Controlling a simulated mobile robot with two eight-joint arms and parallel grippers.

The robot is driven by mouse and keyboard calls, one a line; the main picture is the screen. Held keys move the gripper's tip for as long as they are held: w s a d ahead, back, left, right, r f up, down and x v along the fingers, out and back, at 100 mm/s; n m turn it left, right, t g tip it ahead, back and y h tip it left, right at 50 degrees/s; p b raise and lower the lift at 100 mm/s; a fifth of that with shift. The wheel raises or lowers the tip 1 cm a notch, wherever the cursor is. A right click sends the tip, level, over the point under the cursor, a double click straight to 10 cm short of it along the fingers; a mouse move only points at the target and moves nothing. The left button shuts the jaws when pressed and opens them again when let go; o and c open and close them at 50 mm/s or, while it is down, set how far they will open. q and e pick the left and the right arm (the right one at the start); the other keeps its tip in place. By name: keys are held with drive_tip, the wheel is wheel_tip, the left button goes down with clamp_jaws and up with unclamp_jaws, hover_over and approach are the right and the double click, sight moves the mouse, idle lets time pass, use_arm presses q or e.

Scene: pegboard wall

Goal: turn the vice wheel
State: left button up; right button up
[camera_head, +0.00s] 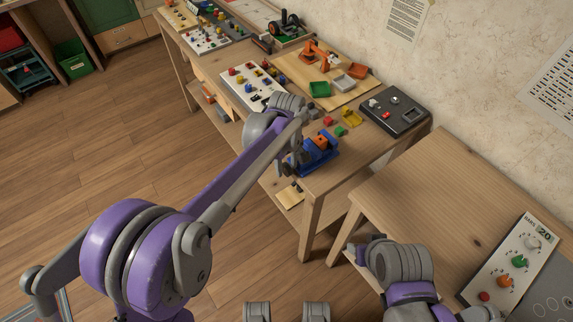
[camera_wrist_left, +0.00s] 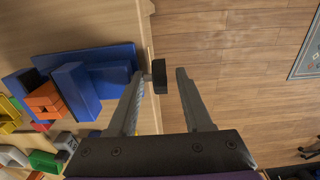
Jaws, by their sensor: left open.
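The blue vice (camera_head: 322,157) stands at the front edge of the workbench, with an orange block (camera_head: 320,140) in it. It also shows at the left of the left wrist view (camera_wrist_left: 92,85). Its dark wheel (camera_wrist_left: 158,76) juts past the bench edge, seen nearly edge-on. My left gripper (camera_wrist_left: 161,72) is open, with the wheel between its fingertips, closer to the left finger. I cannot tell whether that finger touches it. In the head view, my left gripper (camera_head: 296,160) is beside the vice, partly hidden by its own wrist. My right gripper (camera_head: 356,248) is low by the nearer table; its fingers are unclear.
Small coloured blocks (camera_head: 341,131) lie behind the vice. A dark control box (camera_head: 395,110) stands at the back of the bench. A nearer wooden table (camera_head: 450,190) holds a panel with knobs (camera_head: 515,258). Open wooden floor (camera_head: 130,145) lies to the left.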

use_arm(q)
clamp_jaws()
idle(0.5)
drive_tip(key=t, duration=0.1)
drive_tip(key=t+y, duration=0.1)
drive_tip(key=y, duration=0.1)
drive_tip(key=shift+s+d+t, duration=0.25)
drive_tip(key=shift+s+t, duration=0.05)
drive_tip(key=shift+t, duration=0.1)
drive_tip(key=shift+s+d+f+t+y, duration=0.1)
drive_tip(key=shift+t+y, duration=0.4)
drive_tip(key=shift+t, duration=0.2)
drive_tip(key=shift+s+f+t+y, duration=0.1)
drive_tip(key=shift+t+y, duration=0.4)
drive_tip(key=shift+t, duration=0.2)
unclamp_jaws()
